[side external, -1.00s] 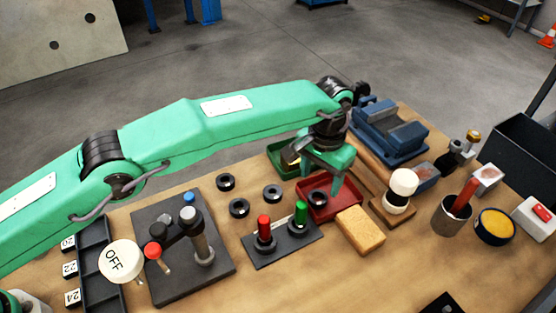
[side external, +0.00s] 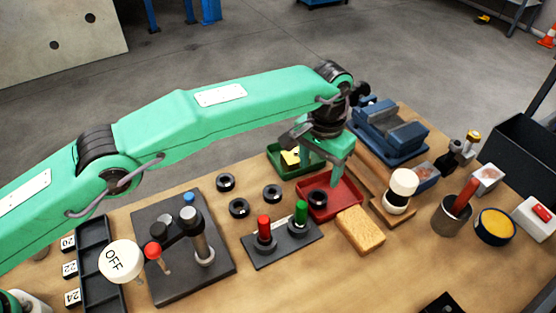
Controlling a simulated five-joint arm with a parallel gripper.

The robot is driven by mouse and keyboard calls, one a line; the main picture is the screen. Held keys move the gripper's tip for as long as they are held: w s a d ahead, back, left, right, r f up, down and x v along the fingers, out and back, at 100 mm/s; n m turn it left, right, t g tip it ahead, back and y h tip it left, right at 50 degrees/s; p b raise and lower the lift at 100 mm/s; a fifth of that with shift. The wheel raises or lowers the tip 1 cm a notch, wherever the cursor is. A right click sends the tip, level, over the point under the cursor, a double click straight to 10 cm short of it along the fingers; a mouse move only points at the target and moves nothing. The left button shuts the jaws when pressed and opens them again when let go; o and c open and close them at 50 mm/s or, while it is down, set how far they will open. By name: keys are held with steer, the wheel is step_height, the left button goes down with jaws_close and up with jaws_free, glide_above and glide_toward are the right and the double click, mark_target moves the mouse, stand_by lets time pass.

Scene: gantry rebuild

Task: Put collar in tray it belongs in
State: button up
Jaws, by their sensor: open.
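Black ring-shaped collars lie on the bench: one at the back (side external: 225,182), one in front of it (side external: 239,208) and one to the right (side external: 272,194). Another black collar (side external: 317,198) lies in the red tray (side external: 340,208). The green tray (side external: 280,156) stands behind the red one and holds a small yellow item (side external: 290,158). My gripper (side external: 322,172) is open above the trays, its fingers apart and partly in front of both. I see nothing between the fingers.
A plate with a red peg (side external: 264,227) and a green peg (side external: 301,212) stands in front of the red tray. A blue vise (side external: 390,130) stands behind right. A dark fixture (side external: 185,245) stands left.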

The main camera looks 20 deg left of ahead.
steer(key=w+a+r+n+t, duration=0.1)
steer(key=w+a+r, duration=0.2)
steer(key=a+r, duration=0.85)
steer(key=s+a+r+n+t+h, duration=0.1)
steer(key=s+a+r, duration=0.1)
steer(key=a+r, duration=0.4)
steer(key=s+a+r+t, duration=0.1)
steer(key=s+a+r, duration=0.2)
steer(key=a, duration=0.6)
steer(key=s+a+r+n, duration=0.1)
steer(key=s+a+r, duration=0.1)
steer(key=s+a, duration=0.45)
steer(key=s+a+f+t, duration=0.1)
steer(key=s+a+f, duration=0.1)
steer(key=s+a, duration=0.2)
steer(key=s+a+f+n, duration=0.1)
steer(key=s+a+f, duration=0.1)
steer(key=s+a, duration=0.2)
steer(key=s+a+f+n+t+y, duration=0.1)
steer(key=s+a+f, duration=0.2)
steer(key=s, duration=0.6)
steer(key=shift+s+a+t, duration=0.3)
steer(key=shift+a, duration=0.7)
